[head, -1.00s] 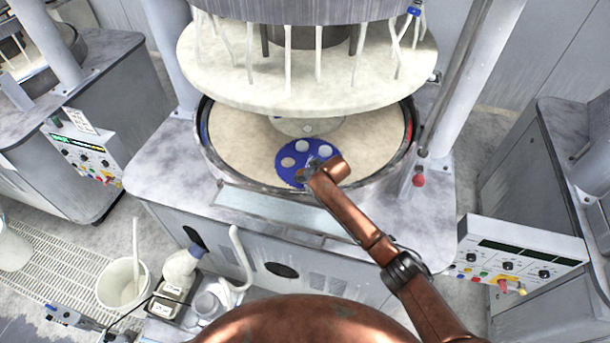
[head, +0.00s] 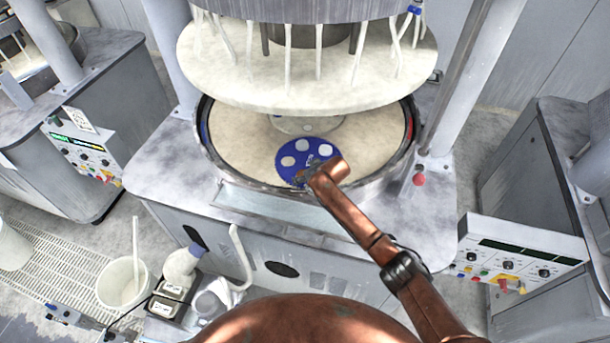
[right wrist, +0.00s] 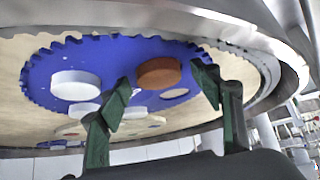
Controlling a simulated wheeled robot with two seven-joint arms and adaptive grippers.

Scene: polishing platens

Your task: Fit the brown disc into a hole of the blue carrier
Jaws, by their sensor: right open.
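The blue carrier (head: 293,149), a flat toothed disc, lies on the beige platen; it fills much of the right wrist view (right wrist: 45,75). The brown disc (right wrist: 159,74) is at the carrier, between the fingers of my right gripper (right wrist: 163,84), which is open with a gap on both sides of the disc. The disc stands proud of the carrier's face beside a beige open hole (right wrist: 174,94); I cannot tell whether it touches the carrier. My left gripper is not in view.
White discs (right wrist: 76,84) sit in other places of the carrier. The large upper plate (head: 300,85) hangs above the platen's far part. The platen's raised metal rim (head: 270,190) curves close below my right gripper. Bare platen (head: 235,135) lies left of the carrier.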

